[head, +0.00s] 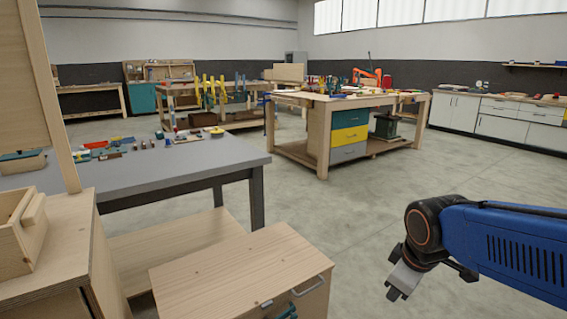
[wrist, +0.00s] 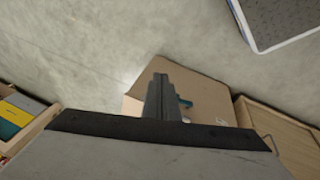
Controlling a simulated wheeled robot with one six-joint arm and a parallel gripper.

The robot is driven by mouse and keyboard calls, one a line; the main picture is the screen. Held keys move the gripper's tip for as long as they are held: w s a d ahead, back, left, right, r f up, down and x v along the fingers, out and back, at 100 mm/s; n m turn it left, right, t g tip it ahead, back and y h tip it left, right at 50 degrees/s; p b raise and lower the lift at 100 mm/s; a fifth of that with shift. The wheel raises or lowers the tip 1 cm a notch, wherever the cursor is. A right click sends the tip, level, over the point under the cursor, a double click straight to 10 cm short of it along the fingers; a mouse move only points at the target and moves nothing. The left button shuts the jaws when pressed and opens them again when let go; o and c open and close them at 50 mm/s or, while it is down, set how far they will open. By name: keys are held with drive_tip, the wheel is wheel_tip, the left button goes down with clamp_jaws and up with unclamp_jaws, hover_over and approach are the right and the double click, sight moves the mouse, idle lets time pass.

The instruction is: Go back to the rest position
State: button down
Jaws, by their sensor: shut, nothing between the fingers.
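My gripper (head: 399,284) hangs at the end of my blue arm at the lower right of the head view. It is over open floor, to the right of a low wooden cabinet (head: 236,270), and apart from it. In the wrist view my gripper (wrist: 160,80) points away from the camera with its fingers together and nothing between them. Behind the fingers are a brown board-like surface (wrist: 205,85) and a small teal item (wrist: 185,102), partly hidden by the gripper.
A grey table (head: 190,165) with several small items stands at the left. A wooden workbench (head: 325,105) with teal, yellow and grey drawers stands further back. White cabinets (head: 500,118) line the right wall. The grey floor (head: 390,180) in the middle is clear.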

drive_tip(key=s+d+r+m+t, duration=0.1)
drive_tip(key=s+d+m, duration=0.2)
drive_tip(key=s+m, duration=0.5)
drive_tip(key=s, duration=0.2)
drive_tip(key=shift+s+d+m, duration=0.35)
drive_tip(key=shift+m, duration=0.05)
